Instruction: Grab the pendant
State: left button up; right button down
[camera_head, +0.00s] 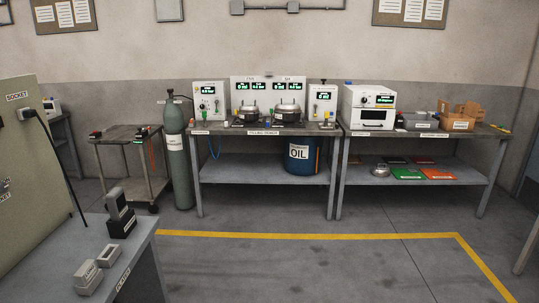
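No thing in view carries a label that I can read as pendant. A dark grey upright handheld device (116,204) stands in a black holder (121,226) on the grey table (137,249) at the lower left; it may be the pendant. A light grey block-shaped device (88,275) with a small label lies nearer on the same table. Neither of my grippers shows in the head view.
A panel (32,160) with a plugged-in black cable stands at the left. Beyond are a cart (130,134), a green gas cylinder (178,155) and two workbenches (262,173) (415,161) with equipment. The floor inside the yellow line (310,235) is clear.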

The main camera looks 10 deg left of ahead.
aim_at(117, 207)
jog(key=u, duration=1.25)
jog(key=i+l, duration=0.25)
jog(key=i+l+u, duration=0.1)
jog(key=i+l, duration=0.15)
jog(key=l, duration=0.25)
jog(key=i+l, duration=0.25)
jog(key=i+l+u, duration=0.1)
jog(key=l, duration=0.4)
jog(key=i+l, duration=0.55)
jog(key=l, duration=0.25)
jog(key=i+l+u, duration=0.1)
jog(key=i+l, duration=0.15)
jog(key=l, duration=0.15)
